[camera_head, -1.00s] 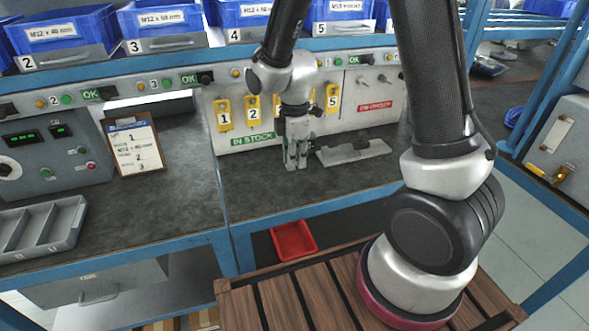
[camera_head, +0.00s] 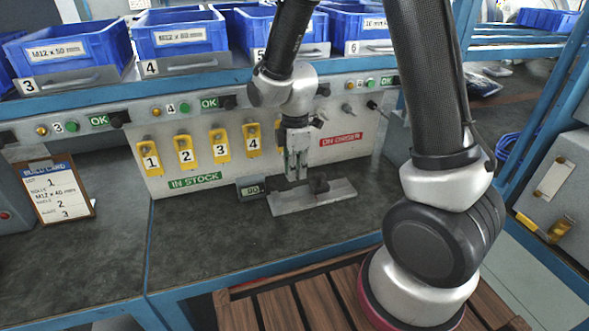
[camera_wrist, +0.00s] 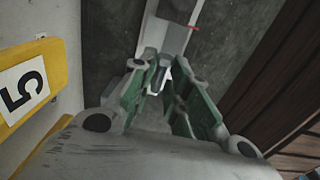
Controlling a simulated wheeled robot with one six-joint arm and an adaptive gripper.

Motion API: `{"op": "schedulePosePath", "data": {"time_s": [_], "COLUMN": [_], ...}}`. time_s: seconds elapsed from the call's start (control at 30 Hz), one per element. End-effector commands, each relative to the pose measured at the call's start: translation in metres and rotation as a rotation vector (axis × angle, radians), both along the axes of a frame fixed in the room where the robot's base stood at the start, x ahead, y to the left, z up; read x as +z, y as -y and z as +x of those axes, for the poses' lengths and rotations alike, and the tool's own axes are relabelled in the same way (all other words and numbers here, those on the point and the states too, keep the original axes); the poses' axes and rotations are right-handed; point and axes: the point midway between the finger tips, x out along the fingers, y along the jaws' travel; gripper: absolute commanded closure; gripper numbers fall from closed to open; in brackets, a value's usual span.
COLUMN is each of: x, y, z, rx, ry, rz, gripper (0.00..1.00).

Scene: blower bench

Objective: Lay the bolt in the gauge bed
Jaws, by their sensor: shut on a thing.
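My gripper (camera_head: 296,178) points down at the left part of the grey gauge plate (camera_head: 335,197) on the bench. In the wrist view my gripper (camera_wrist: 168,82) has its green-sided fingers closed in on a small grey piece (camera_wrist: 181,73), seemingly the bolt; it is mostly hidden between the fingers. The gauge (camera_wrist: 172,38) runs away beyond the fingertips, with a thin red mark on it. The gauge's small display (camera_head: 252,187) stands at its left. I cannot tell whether the bolt touches the bed.
Yellow numbered tags (camera_head: 185,154) hang on the panel behind; tag 5 (camera_wrist: 30,82) is close at left in the wrist view. Blue bolt bins (camera_head: 180,35) stand on the shelf above. A clipboard card (camera_head: 56,190) leans at left. The bench's front left is clear.

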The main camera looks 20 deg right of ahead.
Motion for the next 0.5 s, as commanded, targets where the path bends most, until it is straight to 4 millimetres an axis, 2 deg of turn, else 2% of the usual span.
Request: {"op": "schedulePosePath", "data": {"time_s": [0.27,0.5], "x": [-0.001,-0.017], "y": [0.0,0.0], "z": [0.0,0.0], "rx": [0.001,0.0], "ry": [-0.001,-0.003], "rz": [0.0,-0.001], "gripper": [1.0,1.0]}}
